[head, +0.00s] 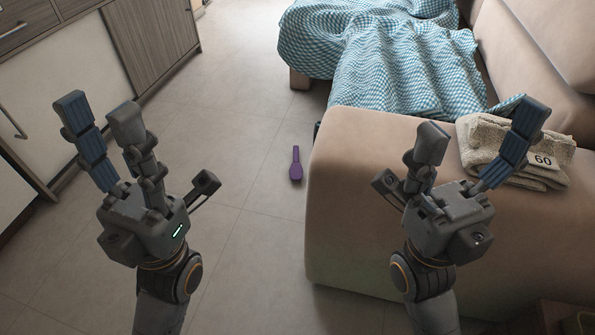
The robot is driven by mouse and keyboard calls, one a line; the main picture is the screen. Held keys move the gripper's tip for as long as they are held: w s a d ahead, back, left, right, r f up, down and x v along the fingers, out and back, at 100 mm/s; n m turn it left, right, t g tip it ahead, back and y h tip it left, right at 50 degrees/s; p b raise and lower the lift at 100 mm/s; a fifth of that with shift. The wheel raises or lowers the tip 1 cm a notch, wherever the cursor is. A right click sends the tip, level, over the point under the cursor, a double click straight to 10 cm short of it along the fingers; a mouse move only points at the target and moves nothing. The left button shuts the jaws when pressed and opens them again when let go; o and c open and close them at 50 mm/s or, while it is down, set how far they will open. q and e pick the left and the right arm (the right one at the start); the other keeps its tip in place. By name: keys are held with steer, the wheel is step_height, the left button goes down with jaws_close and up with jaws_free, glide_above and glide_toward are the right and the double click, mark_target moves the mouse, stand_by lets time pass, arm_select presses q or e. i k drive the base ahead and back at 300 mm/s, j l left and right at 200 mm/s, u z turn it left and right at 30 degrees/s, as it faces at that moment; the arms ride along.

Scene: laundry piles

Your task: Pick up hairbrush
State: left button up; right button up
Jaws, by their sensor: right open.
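A purple hairbrush (296,170) lies on the tiled floor in the head view, close to the left side of the sofa arm. Its narrow handle points away from me and its wider end is nearer. My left gripper (100,112) is raised at the left, its fingers apart and nothing between them. My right gripper (482,138) is raised at the right in front of the sofa arm, open and empty. Both grippers are well apart from the hairbrush.
The beige sofa (360,190) fills the right side. A folded towel (480,150) with a "60" tag lies on its arm, partly behind my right gripper. A blue checked blanket (380,60) covers the seat. Cabinets (150,40) line the left. The floor (240,130) between is clear.

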mark_target(296, 170)
steer(key=i+j+z, duration=0.1)
steer(key=z, duration=0.3)
steer(key=j+z, duration=0.15)
steer(key=z, duration=0.2)
steer(key=i+j+z, duration=0.1)
steer(key=z, duration=0.3)
steer(key=j+z, duration=0.45)
steer(key=j, duration=0.4)
steer(key=j+z, duration=0.15)
steer(key=j, duration=0.3)
steer(key=k+j+z, duration=0.1)
steer(key=j, duration=0.4)
steer(key=j+z, duration=0.15)
steer(key=j, duration=0.3)
steer(key=k+j+z, duration=0.1)
steer(key=j, duration=0.35)
steer(key=k+j+z, duration=0.15)
steer(key=j, duration=0.3)
steer(key=i+j, duration=0.35)
